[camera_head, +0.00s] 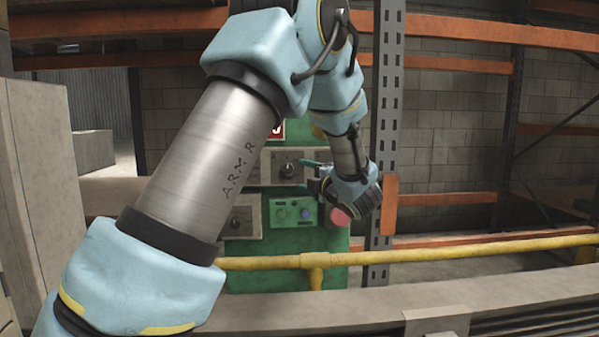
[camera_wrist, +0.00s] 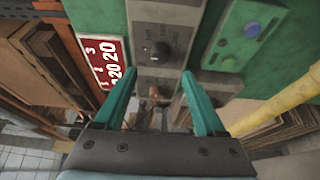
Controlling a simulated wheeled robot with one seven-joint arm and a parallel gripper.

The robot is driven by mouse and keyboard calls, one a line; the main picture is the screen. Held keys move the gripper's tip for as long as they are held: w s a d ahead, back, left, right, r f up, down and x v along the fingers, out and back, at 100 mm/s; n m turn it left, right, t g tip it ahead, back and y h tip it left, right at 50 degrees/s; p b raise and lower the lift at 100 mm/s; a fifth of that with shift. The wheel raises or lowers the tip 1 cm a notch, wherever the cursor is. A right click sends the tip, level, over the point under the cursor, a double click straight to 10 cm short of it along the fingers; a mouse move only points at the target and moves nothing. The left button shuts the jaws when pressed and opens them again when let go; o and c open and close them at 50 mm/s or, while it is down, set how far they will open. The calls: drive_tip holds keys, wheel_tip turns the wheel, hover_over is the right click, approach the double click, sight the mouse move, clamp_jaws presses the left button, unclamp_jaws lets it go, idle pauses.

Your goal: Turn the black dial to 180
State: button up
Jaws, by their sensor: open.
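A black dial (camera_head: 288,170) sits on a grey panel (camera_head: 265,168) fixed to the green cabinet (camera_head: 262,277). In the wrist view the dial (camera_wrist: 158,51) stands just beyond my fingertips, near the middle, with small markings around it too blurred to read. My gripper (camera_head: 303,174) is in front of the panel, to the right of the dial. In the wrist view my gripper (camera_wrist: 160,72) has its two teal fingers spread apart with nothing between them. I see no contact with the dial.
A smaller green panel (camera_head: 293,213) with buttons is below the dial. Another grey panel (camera_head: 240,222) with a knob is at lower left. A red sign (camera_wrist: 100,62) is left of the dial. A yellow pipe (camera_head: 440,247) crosses low in front.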

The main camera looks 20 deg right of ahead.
sight(289, 169)
drive_tip(key=p+x, duration=0.1)
drive_tip(key=x, duration=0.7)
drive_tip(key=shift+w+a+p, duration=0.1)
drive_tip(key=shift+w+p, duration=0.25)
drive_tip(key=shift+p, duration=0.05)
drive_tip(key=shift+c, duration=0.4)
clamp_jaws()
